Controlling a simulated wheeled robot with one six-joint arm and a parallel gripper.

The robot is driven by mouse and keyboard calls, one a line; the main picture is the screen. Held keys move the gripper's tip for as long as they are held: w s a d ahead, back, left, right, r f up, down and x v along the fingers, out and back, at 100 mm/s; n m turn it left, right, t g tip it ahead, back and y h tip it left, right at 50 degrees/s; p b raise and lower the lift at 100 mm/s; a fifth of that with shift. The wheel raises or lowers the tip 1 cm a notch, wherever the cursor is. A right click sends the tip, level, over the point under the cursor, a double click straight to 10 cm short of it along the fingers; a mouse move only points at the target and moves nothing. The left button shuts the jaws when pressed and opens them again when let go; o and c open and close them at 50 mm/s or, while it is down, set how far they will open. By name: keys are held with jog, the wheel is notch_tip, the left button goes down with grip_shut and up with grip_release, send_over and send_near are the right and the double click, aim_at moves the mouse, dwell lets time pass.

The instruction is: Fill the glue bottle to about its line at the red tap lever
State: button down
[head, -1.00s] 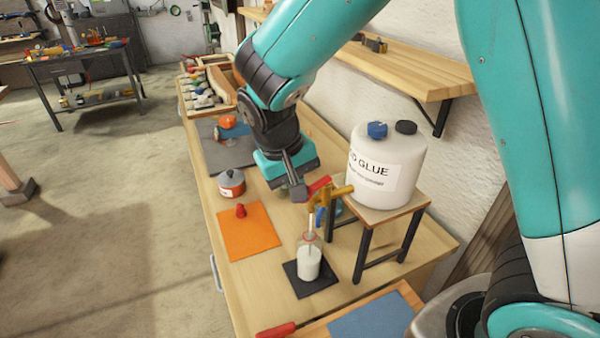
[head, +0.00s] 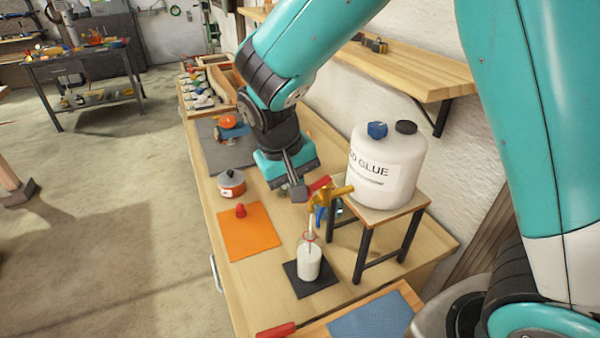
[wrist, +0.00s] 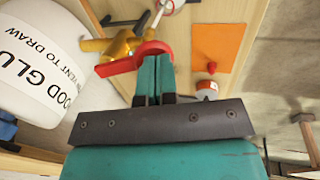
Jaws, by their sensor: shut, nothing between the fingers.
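The glue bottle (head: 308,264) stands upright on a black mat (head: 318,287) under the yellow tap (head: 337,197) of the wood glue drum (head: 385,165). White glue fills its body up to about the shoulder, a little below the red line (head: 309,237) on the neck. A thin pale stream appears between spout and bottle. My gripper (head: 298,192) is shut and empty, its tips at the red tap lever (head: 319,184). In the wrist view the lever (wrist: 120,67) lies right at the fingertips (wrist: 154,64); whether they touch is unclear.
The drum stands on a small stool (head: 370,215). An orange mat (head: 248,235) with a red cap (head: 240,210) and an orange-and-grey pot (head: 231,183) lie left of the bottle. A wooden shelf (head: 415,72) is on the wall above.

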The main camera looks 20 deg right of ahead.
dwell(0.8)
jog(key=shift+p+v, duration=0.75)
jog(key=shift+v, duration=0.05)
jog(key=shift+d+r, duration=0.15)
jog(key=shift+d, duration=0.1)
jog(key=shift+r+p, duration=0.3)
jog(key=shift+p, duration=0.1)
jog(key=p+v, duration=0.3)
jog(key=v, duration=0.1)
jog(key=shift+d+r+p, duration=0.2)
jog(key=shift+d+p, duration=0.05)
jog(key=shift+p, duration=0.15)
jog(key=d+b+v, duration=0.1)
jog(key=b+v, duration=0.2)
jog(key=v, duration=0.6)
